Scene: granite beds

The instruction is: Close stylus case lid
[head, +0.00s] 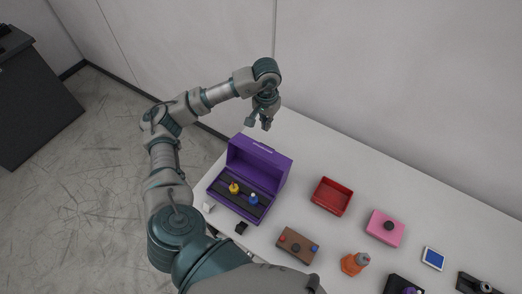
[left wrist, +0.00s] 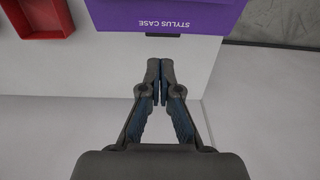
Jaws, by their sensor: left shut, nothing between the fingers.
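The purple stylus case (head: 234,203) stands at the left end of the white table with its lid (head: 259,158) raised upright at the back. Inside are a dark insert, a yellow-topped item (head: 234,187) and a blue-topped item (head: 254,198). My left gripper (head: 258,125) is above and behind the lid, near the wall side, shut and empty. In the left wrist view the shut fingertips (left wrist: 160,65) point toward the purple lid (left wrist: 165,14), whose outer face reads "STYLUS CASE"; a gap of white table shows between them. My right gripper is not in view.
Small white and black pieces lie before the case.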

